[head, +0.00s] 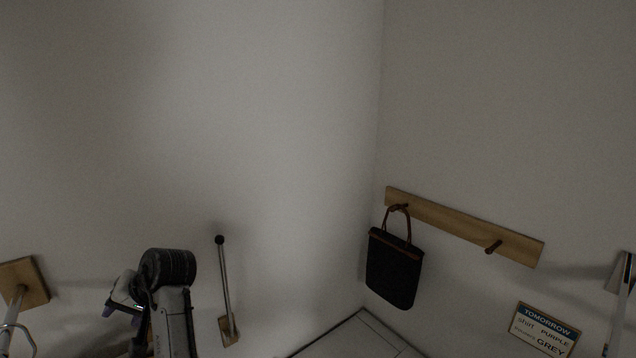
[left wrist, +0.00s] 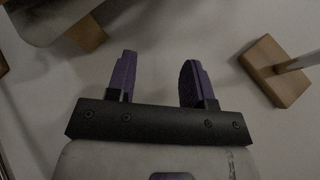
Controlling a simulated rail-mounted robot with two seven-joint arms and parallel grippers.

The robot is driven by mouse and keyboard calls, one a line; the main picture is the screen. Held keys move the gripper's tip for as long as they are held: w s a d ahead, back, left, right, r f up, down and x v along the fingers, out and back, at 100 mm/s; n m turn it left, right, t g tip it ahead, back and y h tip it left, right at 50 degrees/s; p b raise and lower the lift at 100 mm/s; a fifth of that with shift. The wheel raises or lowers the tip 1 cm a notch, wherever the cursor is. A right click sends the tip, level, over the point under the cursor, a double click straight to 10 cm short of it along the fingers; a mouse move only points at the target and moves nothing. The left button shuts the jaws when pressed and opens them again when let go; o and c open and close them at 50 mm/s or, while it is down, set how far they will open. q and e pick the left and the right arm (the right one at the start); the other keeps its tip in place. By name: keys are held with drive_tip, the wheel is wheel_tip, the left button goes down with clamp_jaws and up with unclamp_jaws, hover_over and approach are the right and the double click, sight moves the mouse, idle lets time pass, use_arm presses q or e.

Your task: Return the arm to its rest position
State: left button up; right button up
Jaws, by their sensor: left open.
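My left arm (head: 172,310) rises from the bottom edge of the head view, left of the middle. My left gripper (head: 125,306) is at its left side, partly hidden by the wrist. In the left wrist view, the two purple fingers of the left gripper (left wrist: 157,76) stand wide apart with nothing between them. The gripper is open and empty. I cannot make out my right gripper in either view.
A dark bag (head: 394,268) hangs from a wooden peg rail (head: 455,224). A sign (head: 544,329) is below. A knobbed rod (head: 225,280) stands right of my left arm. A wooden block (head: 24,283) with a metal rod is at left, and a similar block (left wrist: 274,71) shows in the wrist view.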

use_arm(q)
wheel_tip(320, 180, up, 5)
drive_tip(key=d+n+t+h, duration=0.1)
drive_tip(key=n+t+h, duration=0.1)
drive_tip(key=t, duration=0.4)
drive_tip(key=s+d+m+t+h+p, duration=0.1)
drive_tip(key=s+d+t+h+p, duration=0.2)
drive_tip(key=d+t, duration=0.35)
drive_tip(key=s+d+f+m+g+h+p, duration=0.1)
drive_tip(key=s+d+f+m+h, duration=0.1)
drive_tip(key=s+d+f, duration=0.3)
drive_tip(key=s+d+f+m+h+p, duration=0.1)
drive_tip(key=s+d+f+m+h, duration=0.15)
drive_tip(key=s+f, duration=0.4)
drive_tip(key=s+f+m+g+p, duration=0.1)
drive_tip(key=s+f+g, duration=0.3)
drive_tip(key=s+f, duration=0.5)
drive_tip(key=s+d+f+g+p, duration=0.1)
drive_tip(key=s+f+g, duration=0.3)
drive_tip(key=s+f, duration=0.5)
drive_tip(key=s+p, duration=0.1)
drive_tip(key=s, duration=0.7)
drive_tip(key=shift+s+d+f+m, duration=0.15)
drive_tip(key=shift+s+d+m, duration=0.1)
drive_tip(key=shift+s+m, duration=0.15)
drive_tip(key=shift+g, duration=0.25)
